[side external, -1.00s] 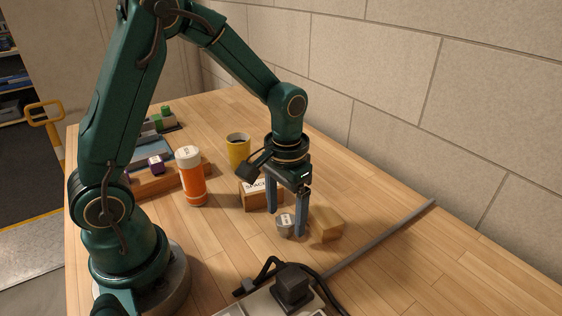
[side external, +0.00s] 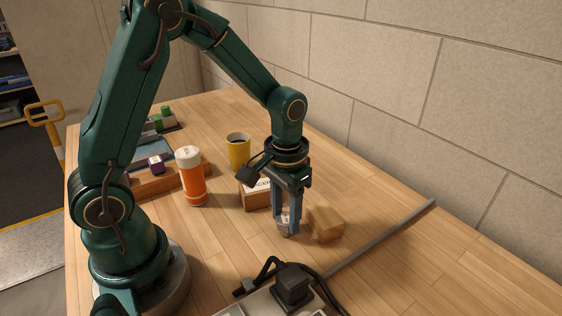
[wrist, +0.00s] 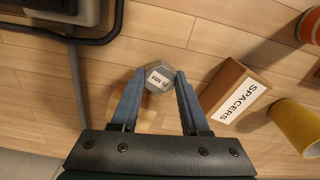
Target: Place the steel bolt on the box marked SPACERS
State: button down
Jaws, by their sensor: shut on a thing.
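The steel bolt (wrist: 158,79) is a grey hexagonal piece with a white label on top. It also shows in the side view (side external: 285,224), low between the fingers. My gripper (wrist: 156,80) is shut on it, one blue-grey finger on each side, and in the side view the gripper (side external: 286,228) points straight down at table level. I cannot tell whether the bolt still touches the table. The box marked SPACERS (wrist: 232,92) is brown cardboard with a white label, just right of the bolt in the wrist view. In the side view the box (side external: 252,198) is partly hidden behind my gripper.
A plain wooden block (side external: 325,224) stands right beside my gripper. A yellow mug (side external: 238,150) and an orange bottle (side external: 191,178) stand behind and left. A power strip with a black plug (side external: 293,285) and a grey bar (side external: 375,242) lie in front. The right tabletop is clear.

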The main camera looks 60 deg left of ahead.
jog(key=r, duration=0.4)
jog(key=shift+s+a+r, duration=0.1)
jog(key=shift+a+r, duration=0.05)
jog(key=shift+a, duration=0.2)
jog(key=s+a+r+n, duration=0.2)
jog(key=s+a+r, duration=0.3)
jog(key=a, duration=0.4)
jog(key=s+a+r+n, duration=0.2)
jog(key=a+r, duration=0.4)
jog(key=a, duration=0.3)
send_over(260, 185)
jog(key=shift+n, duration=0.3)
notch_tip(260, 185, down, 7)
jog(key=shift+r, duration=0.1)
jog(key=shift+f, duration=2)
jog(key=shift+f, duration=0.1)
jog(key=shift+c, duration=2)
grip_release()
